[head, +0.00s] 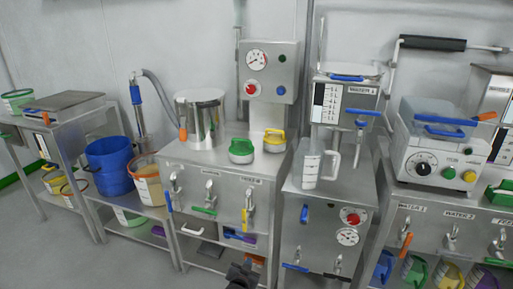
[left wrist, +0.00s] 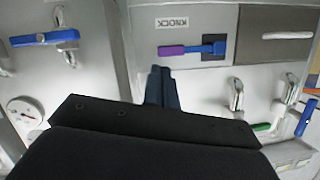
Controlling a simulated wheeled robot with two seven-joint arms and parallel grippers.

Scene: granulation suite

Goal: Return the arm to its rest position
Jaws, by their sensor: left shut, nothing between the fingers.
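My left gripper (head: 243,274) shows as a dark shape at the bottom middle of the head view, in front of the steel bench with the taps. In the left wrist view its two dark fingers (left wrist: 162,88) are together with nothing between them. They point toward the bench front, near a purple-and-blue handled tool (left wrist: 192,49) under a label reading KNOCK. I cannot judge the exact gap to the bench. My right gripper is in neither view.
The bench front carries taps (head: 248,196) and the purple-and-blue tool (head: 240,236). A steel unit (head: 318,232) with a gauge and a red knob stands to the right. Blue (head: 107,160) and orange-rimmed (head: 148,184) buckets are at left. Grey floor is open at lower left.

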